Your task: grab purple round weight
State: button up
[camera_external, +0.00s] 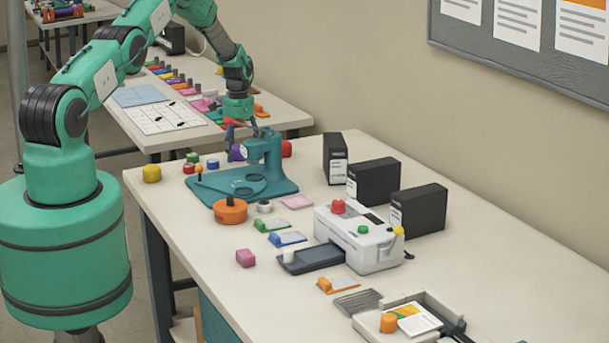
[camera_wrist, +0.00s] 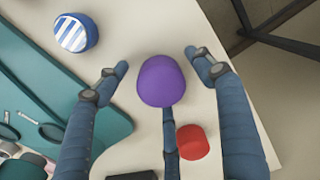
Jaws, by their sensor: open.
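The purple round weight (camera_wrist: 161,80) stands on the white table in the wrist view, between the open fingers of my gripper (camera_wrist: 158,72), with a gap on each side. A third slim blue part shows just below it in that view, and I cannot tell whether it touches. In the external view the purple weight (camera_external: 236,153) is partly hidden near the back edge of the table, behind the teal press. My gripper (camera_external: 240,128) hangs above it, pointing down.
A red round piece (camera_wrist: 192,142) sits close to the right finger. A blue-and-white striped piece (camera_wrist: 75,33) lies at upper left. The teal press (camera_external: 255,178) stands close by. A white laminator (camera_external: 370,240) and black boxes (camera_external: 373,180) are farther right. The table edge is near.

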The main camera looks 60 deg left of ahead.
aim_at(238, 146)
jog(key=shift+c, duration=0.5)
jog(key=c, duration=1.5)
jog(key=shift+o, duration=0.2)
jog(key=shift+r, duration=0.15)
jog(key=shift+w+a+r, duration=0.1)
jog(key=shift+r, duration=1.35)
jog(key=shift+s+d+r, duration=0.2)
jog(key=shift+r, duration=0.05)
jog(key=s+d, duration=0.3)
jog(key=s, duration=0.1)
jog(key=s+d+r, duration=0.1)
jog(key=s+d, duration=0.2)
jog(key=s, duration=0.1)
jog(key=s+d+b, duration=0.1)
jog(key=s+d, duration=0.3)
jog(key=shift+r, duration=0.15)
